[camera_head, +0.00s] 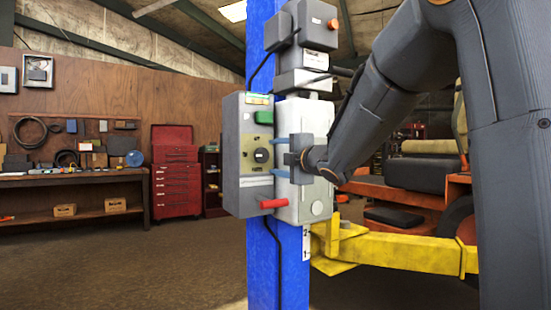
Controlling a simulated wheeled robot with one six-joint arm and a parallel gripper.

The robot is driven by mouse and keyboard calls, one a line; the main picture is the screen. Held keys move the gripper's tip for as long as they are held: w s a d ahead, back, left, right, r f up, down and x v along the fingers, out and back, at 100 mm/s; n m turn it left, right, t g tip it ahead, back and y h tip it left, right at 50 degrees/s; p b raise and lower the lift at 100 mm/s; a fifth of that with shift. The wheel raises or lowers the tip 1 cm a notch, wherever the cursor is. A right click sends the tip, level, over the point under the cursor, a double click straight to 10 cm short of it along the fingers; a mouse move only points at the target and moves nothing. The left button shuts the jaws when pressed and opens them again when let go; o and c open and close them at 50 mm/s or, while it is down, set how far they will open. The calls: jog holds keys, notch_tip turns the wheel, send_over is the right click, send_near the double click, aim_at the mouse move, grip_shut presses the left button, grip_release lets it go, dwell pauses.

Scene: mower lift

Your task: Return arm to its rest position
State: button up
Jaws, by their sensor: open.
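My dark grey arm comes in from the right side of the head view and reaches left to the lift's control box (256,140). My gripper (276,159) is open, with its two bluish fingers one above the other and pointing left. It is at the right side of the box, level with the black round knob (262,155). I see nothing between the fingers. I cannot tell whether the fingertips touch the box.
The box is on a blue lift post (263,270), with a grey motor unit (303,55) above. A yellow lift arm (400,252) and an orange mower (400,193) stand behind my arm. A red tool chest (175,175) and a workbench (75,179) are at the back left. The left floor is clear.

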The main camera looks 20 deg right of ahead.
jog(key=s+a+f+m+g+h, duration=0.25)
jog(key=s+f+m+g, duration=0.4)
jog(key=f, duration=0.65)
jog(key=s+a+f+m+g+h, duration=0.25)
jog(key=s+f+m, duration=0.55)
jog(key=s+f, duration=0.5)
jog(key=s+a+f+m+g, duration=0.2)
jog(key=s+f+g, duration=0.1)
jog(key=s, duration=0.4)
jog(key=s+a+f+m+g+y, duration=0.1)
jog(key=s+a+f+g, duration=0.2)
jog(key=s, duration=0.5)
jog(key=s+a+f+m+g, duration=0.1)
jog(key=s+f+m+g, duration=0.1)
jog(key=s+f, duration=0.35)
jog(key=s+d+r+m+p, duration=0.1)
jog(key=d+r+p, duration=0.5)
jog(key=p, duration=0.7)
notch_tip(320, 180, up, 2)
jog(key=shift+s+d+r+m+h, duration=0.1)
jog(key=shift+s+d+m+h, duration=0.15)
jog(key=shift+s+m+h, duration=0.1)
